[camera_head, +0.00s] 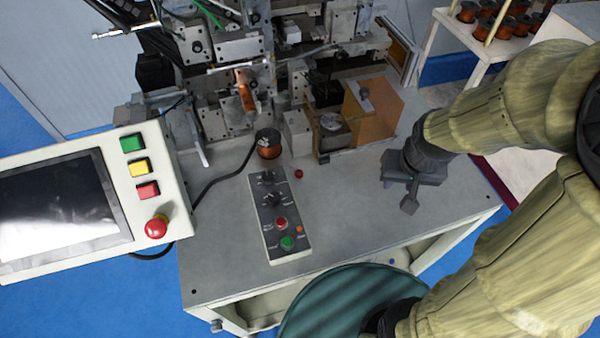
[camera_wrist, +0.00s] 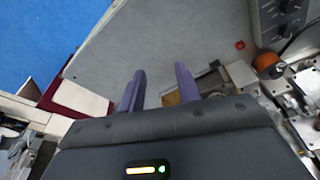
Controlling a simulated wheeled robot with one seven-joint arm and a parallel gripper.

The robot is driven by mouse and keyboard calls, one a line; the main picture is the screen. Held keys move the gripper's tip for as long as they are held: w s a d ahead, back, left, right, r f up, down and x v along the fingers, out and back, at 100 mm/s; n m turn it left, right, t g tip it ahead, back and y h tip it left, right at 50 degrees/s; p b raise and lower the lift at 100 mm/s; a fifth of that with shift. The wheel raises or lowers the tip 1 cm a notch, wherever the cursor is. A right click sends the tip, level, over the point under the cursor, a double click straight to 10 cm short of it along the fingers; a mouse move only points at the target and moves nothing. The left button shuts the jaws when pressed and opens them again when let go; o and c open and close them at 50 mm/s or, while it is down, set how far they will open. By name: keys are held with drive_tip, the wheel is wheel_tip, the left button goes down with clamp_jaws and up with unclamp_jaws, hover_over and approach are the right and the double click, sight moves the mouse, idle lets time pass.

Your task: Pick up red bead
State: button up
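The red bead (camera_head: 299,174) is a small round red piece on the grey machine table (camera_head: 340,240), between the control box and the orange-sided fixture. It also shows in the wrist view (camera_wrist: 240,45), beyond my fingers near the control box. My gripper (camera_head: 409,203) is over the right part of the table, well to the right of the bead. In the wrist view my two purple fingers (camera_wrist: 160,88) are spread apart with nothing between them. My gripper is apart from the bead, and nothing hides the bead.
A black control box (camera_head: 280,215) with knobs and buttons lies left of the bead. A copper spool (camera_head: 269,143) stands behind-left of it. An orange transparent guard (camera_head: 375,112) stands behind-right. The table between my gripper and the bead is clear.

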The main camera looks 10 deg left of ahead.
drive_tip(key=w+a+n+g, duration=0.1)
drive_tip(key=w+a+n, duration=0.3)
drive_tip(key=w+a, duration=0.6)
drive_tip(key=n+g, duration=0.2)
drive_tip(key=n, duration=0.2)
hover_over(300, 171)
wheel_tip(300, 171, down, 3)
drive_tip(key=shift+s+r, duration=0.2)
drive_tip(key=shift+r, duration=0.05)
wheel_tip(300, 171, down, 12)
drive_tip(key=p, duration=0.4)
drive_tip(key=shift+f, duration=0.1)
drive_tip(key=shift+p, duration=0.3)
